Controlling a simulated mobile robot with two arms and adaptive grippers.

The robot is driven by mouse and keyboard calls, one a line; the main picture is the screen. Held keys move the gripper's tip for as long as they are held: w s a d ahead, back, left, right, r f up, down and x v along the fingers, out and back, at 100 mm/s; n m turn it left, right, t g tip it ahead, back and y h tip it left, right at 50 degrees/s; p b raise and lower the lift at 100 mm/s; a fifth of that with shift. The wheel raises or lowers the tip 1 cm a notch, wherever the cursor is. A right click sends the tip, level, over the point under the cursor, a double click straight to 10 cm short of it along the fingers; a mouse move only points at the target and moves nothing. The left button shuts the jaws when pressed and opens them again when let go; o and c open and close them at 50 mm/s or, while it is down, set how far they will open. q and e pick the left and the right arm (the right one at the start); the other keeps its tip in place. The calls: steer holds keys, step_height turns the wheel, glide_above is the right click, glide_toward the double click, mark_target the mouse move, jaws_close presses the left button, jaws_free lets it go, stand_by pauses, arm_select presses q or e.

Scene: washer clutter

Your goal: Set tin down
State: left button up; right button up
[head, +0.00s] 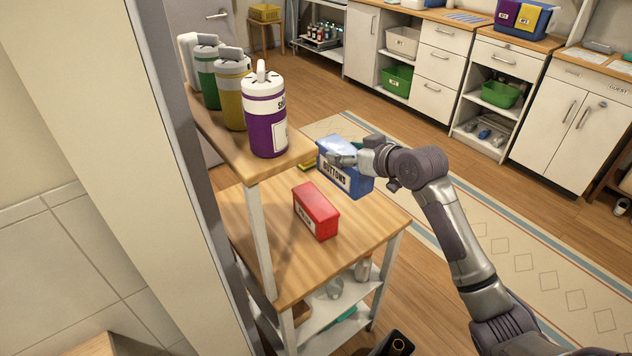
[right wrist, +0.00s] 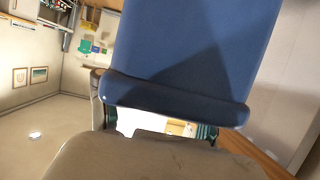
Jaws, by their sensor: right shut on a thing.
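The blue tin (head: 345,180), labelled "BUTTONS", is in my right gripper (head: 343,157), near the back right part of the wooden shelf top (head: 365,221). The gripper is shut on the tin's upper part. I cannot tell whether the tin's base touches the wood. In the right wrist view the blue tin (right wrist: 185,55) fills the upper middle, close to the camera. A red tin (head: 316,211) sits on the same wooden top, to the left and nearer. My left gripper is not in view.
Several bottles, including a purple one (head: 265,120), stand on the raised upper shelf (head: 222,153) at left. The front right of the wooden top is clear. A patterned rug (head: 520,248) and cabinets (head: 440,70) lie beyond.

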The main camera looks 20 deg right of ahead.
steer(key=w+a+f, duration=0.1)
steer(key=a+f, duration=0.1)
steer(key=w+a+f+p, duration=0.1)
steer(key=a+f, duration=0.1)
steer(key=f, duration=0.1)
steer(key=w+a+f, duration=0.1)
steer(key=a+f, duration=0.1)
steer(key=f, duration=0.1)
steer(key=shift+w+a, duration=0.1)
steer(key=shift+w, duration=0.3)
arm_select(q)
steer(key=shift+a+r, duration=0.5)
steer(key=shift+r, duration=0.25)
arm_select(e)
steer(key=shift+f, duration=0.15)
steer(key=shift+f, duration=0.15)
steer(key=o, duration=1.2)
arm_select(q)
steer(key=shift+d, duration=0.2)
arm_select(e)
steer(key=shift+r, duration=0.2)
